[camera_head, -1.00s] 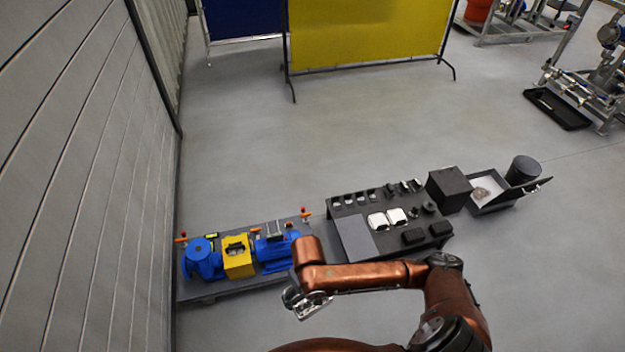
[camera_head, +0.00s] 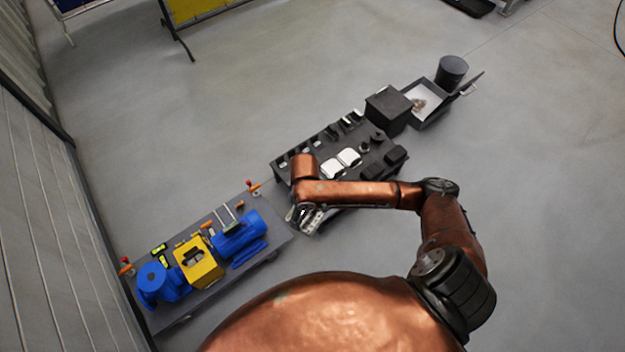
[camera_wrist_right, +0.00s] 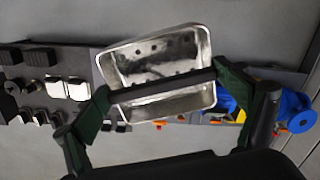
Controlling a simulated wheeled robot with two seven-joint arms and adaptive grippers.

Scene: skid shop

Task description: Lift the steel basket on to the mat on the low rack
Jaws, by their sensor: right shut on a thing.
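The steel basket (camera_wrist_right: 150,62), a shiny metal tray with holes, hangs by a dark bar handle in the right wrist view. My right gripper (camera_wrist_right: 165,87) is shut on this handle, with its fingers at both ends of the bar. In the head view the right gripper (camera_head: 304,214) is at the near left end of the low dark rack (camera_head: 322,150), with only a little of the basket showing. The basket looks held above the rack's end; the exact gap cannot be told. The grey mat is mostly hidden behind my arm and the basket. The left gripper is not in view.
White containers (camera_head: 340,162) and several dark parts stand on the rack. A blue and yellow pump skid (camera_head: 198,262) lies to the left. A black box (camera_head: 387,110), an open tray (camera_head: 428,101) and a dark cylinder (camera_head: 451,70) stand beyond the rack.

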